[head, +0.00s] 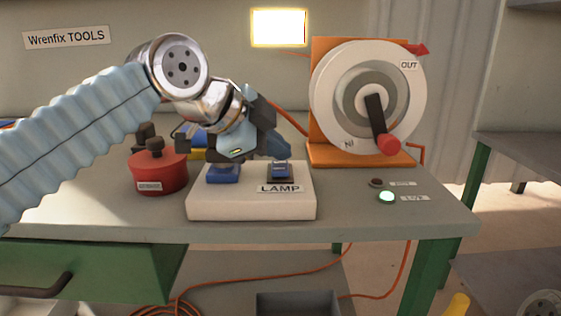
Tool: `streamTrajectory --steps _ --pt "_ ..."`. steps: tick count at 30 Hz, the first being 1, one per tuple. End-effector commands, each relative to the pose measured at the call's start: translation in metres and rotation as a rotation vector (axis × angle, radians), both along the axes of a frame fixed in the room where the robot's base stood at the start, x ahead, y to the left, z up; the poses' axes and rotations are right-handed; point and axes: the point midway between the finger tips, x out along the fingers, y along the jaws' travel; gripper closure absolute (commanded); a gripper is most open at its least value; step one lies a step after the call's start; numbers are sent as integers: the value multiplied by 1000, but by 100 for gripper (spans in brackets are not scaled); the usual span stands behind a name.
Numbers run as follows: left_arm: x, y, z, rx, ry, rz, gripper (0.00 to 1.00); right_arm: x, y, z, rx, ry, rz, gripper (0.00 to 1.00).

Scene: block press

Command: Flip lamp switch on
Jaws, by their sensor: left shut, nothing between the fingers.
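A white switch box (250,205) sits on the bench near its front edge. The right one, the lamp switch (279,171), is above a label reading LAMP. The other blue switch (223,173) is on the left of the box. My left gripper (274,152) reaches in from the left and points down, shut and empty. Its tip is just above or at the back of the lamp switch; I cannot tell whether they touch. My right gripper is not in view.
A red round container (158,173) stands left of the box. A white dial (335,95) with a red-knobbed crank (388,144) stands on an orange mount (318,155) at the right. A bright panel (278,27) is on the wall.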

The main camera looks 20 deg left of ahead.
Motion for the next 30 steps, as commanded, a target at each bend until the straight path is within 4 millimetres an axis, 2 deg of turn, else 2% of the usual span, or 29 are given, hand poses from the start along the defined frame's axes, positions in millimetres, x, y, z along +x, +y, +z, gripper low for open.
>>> streamTrajectory --steps 10,21,30 --pt "0 0 -1 0 1 0 100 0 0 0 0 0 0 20" --pt "-2 0 16 0 0 0 100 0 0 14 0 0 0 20" --pt "-2 -1 15 0 0 0 100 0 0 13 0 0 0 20"
